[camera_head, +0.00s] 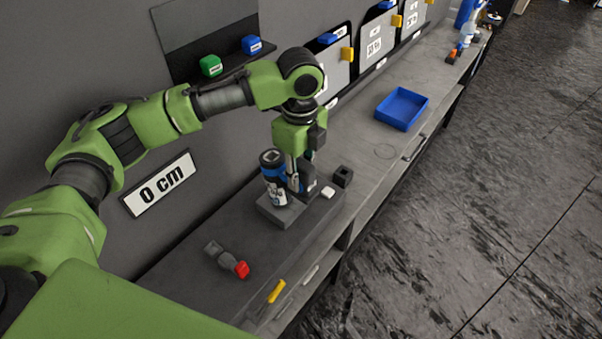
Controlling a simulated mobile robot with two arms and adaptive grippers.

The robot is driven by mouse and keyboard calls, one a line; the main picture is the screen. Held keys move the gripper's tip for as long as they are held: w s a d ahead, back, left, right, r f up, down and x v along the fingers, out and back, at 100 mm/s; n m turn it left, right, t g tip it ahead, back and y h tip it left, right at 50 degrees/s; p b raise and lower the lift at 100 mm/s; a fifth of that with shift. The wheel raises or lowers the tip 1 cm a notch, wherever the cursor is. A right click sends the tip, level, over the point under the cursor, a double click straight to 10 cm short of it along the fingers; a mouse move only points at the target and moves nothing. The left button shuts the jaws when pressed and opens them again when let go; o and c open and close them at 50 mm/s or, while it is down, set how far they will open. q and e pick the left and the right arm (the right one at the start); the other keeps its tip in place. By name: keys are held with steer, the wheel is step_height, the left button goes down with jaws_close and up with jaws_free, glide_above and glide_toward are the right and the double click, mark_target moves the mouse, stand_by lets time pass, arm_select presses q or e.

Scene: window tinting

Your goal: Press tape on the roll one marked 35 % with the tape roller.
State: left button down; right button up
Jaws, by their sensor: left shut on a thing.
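A black upright cylinder (273,182) with blue bands and a white label stands on a dark block (282,213) on the grey bench. I cannot read its label clearly. My left gripper (297,185) points down close at the cylinder's right side. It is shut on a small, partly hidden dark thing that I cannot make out. I cannot tell whether this thing touches the cylinder. A grey tool with a red end (241,269) lies on the bench in front. No mark of 35 % is clearly readable. My right gripper is not in view.
A small white block (328,192) and a dark block (343,176) sit right of the gripper. A yellow tool (276,291) lies near the front edge. A blue tray (402,108) stands farther along; labelled panels (374,47) line the wall.

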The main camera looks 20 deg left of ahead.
arm_select(q)
steer(key=shift+s+d+p, duration=0.25)
steer(key=shift+d+p, duration=0.35)
steer(key=shift+d, duration=0.15)
steer(key=d, duration=0.1)
steer(key=s+d+p, duration=0.1)
steer(key=d, duration=0.2)
steer(key=shift+s+p, duration=0.25)
steer(key=shift+p, duration=0.15)
